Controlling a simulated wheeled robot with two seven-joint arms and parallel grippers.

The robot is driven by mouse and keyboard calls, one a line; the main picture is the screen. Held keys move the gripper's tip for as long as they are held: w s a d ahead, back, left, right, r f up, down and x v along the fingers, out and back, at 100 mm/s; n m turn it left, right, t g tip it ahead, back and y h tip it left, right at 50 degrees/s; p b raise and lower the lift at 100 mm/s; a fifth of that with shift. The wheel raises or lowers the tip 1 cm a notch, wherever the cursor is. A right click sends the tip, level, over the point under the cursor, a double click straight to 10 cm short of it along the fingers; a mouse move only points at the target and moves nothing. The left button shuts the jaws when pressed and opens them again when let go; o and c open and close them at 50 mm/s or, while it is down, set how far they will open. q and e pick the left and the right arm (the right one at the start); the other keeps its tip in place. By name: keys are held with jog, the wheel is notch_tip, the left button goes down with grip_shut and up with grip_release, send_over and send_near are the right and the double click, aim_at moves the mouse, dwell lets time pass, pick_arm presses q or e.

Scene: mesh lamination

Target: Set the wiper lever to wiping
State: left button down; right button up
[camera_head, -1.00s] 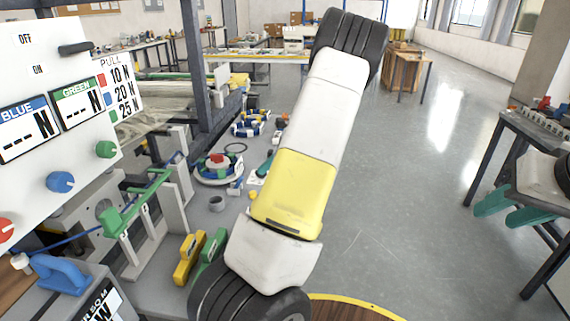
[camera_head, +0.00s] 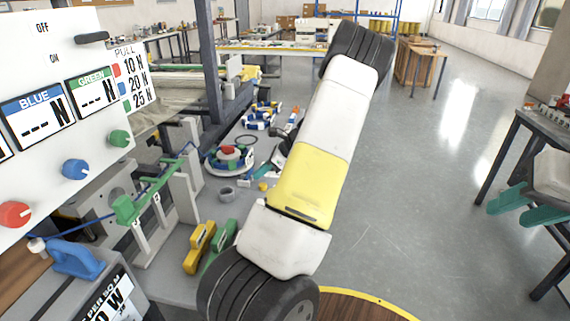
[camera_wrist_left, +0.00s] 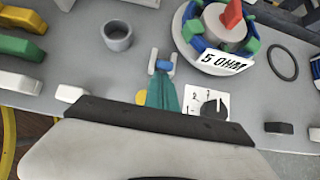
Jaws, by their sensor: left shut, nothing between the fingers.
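No part is labelled as the wiper lever, and I cannot tell surely which one it is. A black lever (camera_head: 92,38) sticks out sideways beside the OFF and ON marks on the white panel at the upper left. A green handle (camera_head: 125,208) sits on a green bar in front of the machine at the left. My left gripper (camera_wrist_left: 163,75) has its teal fingers together over the grey bench, near a small blue and white part (camera_wrist_left: 160,65); my own arm mostly hides it in the head view. My right gripper (camera_head: 512,205) is open and empty at the right, with its teal fingers spread.
The white panel has a red knob (camera_head: 14,214), a blue knob (camera_head: 75,169) and a green knob (camera_head: 119,138). A round 5 OHM device (camera_wrist_left: 225,60), a grey cup (camera_wrist_left: 117,36) and a black ring (camera_wrist_left: 283,63) lie near the left gripper. Open floor (camera_head: 420,190) fills the middle right.

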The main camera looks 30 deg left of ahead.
aim_at(243, 180)
pick_arm(q)
jog(key=shift+s+a+r+h, duration=0.1)
jog(key=shift+a+r+h, duration=0.25)
jog(key=shift+h, duration=0.25)
jog(key=shift+s+a+r+t+h, duration=0.2)
jog(key=shift+a+r+t+h, duration=0.3)
jog(key=shift+h, duration=0.3)
jog(key=h, duration=0.1)
jog(key=a+t+h, duration=0.1)
jog(key=shift+s+a+r+h, duration=0.2)
jog(key=shift+a+r+h, duration=0.05)
jog(key=shift+r+h, duration=0.15)
jog(key=a+h, duration=0.1)
jog(key=h, duration=0.1)
jog(key=s+a+t+h, duration=0.1)
jog(key=a+h, duration=0.1)
jog(key=h, duration=0.1)
jog(key=shift+r+t, duration=0.2)
jog(key=shift+t, duration=0.1)
jog(key=shift+s+a, duration=0.1)
jog(key=shift+a, duration=0.2)
jog(key=shift+a+f, duration=0.1)
jog(key=v, duration=0.7)
jog(key=shift+r, duration=0.45)
jog(key=shift+d, duration=0.2)
